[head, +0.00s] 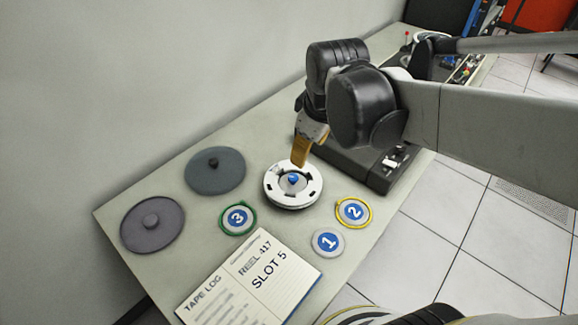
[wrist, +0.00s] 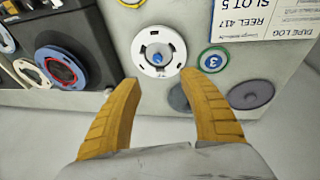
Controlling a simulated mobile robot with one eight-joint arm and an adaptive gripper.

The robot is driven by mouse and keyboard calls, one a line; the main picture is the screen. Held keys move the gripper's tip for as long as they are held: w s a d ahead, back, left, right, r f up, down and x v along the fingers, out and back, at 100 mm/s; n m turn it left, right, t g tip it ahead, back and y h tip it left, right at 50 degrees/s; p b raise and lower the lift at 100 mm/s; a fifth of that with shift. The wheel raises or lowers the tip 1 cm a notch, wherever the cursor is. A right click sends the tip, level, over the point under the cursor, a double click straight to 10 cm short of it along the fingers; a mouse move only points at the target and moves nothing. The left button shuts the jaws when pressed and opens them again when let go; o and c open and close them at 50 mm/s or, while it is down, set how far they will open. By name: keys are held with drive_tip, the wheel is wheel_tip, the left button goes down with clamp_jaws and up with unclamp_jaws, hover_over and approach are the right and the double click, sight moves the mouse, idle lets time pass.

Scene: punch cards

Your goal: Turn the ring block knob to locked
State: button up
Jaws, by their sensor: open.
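The ring block (head: 275,194) is a white round disc with dark slots, lying flat on the table. Its small blue knob (head: 293,180) sits at the centre. In the wrist view the ring block (wrist: 143,49) and its knob (wrist: 157,59) lie ahead of my fingertips. My gripper (head: 301,157) is above the far side of the ring block, fingers pointing down. In the wrist view its two yellow fingers (wrist: 160,80) are spread with nothing between them. Any lock marking on the block is too small to read.
Two dark grey round lids (head: 215,172) (head: 153,223) lie at the left. Discs marked 3 (head: 237,218), 1 (head: 327,242) and 2 (head: 353,212) surround the block's near side. An open log book (head: 250,275) lies in front. A dark machine (head: 375,180) stands behind right.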

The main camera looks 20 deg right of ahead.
drive_tip(key=w+f+n+g, duration=0.2)
drive_tip(key=w+f+n, duration=0.2)
drive_tip(key=w+f, duration=0.15)
drive_tip(key=n+g, duration=0.2)
drive_tip(key=n, duration=0.2)
hover_over(293, 177)
wheel_tip(293, 177, down, 5)
wheel_tip(293, 177, down, 11)
drive_tip(key=b, duration=0.4)
drive_tip(key=shift+r, duration=0.2)
clamp_jaws()
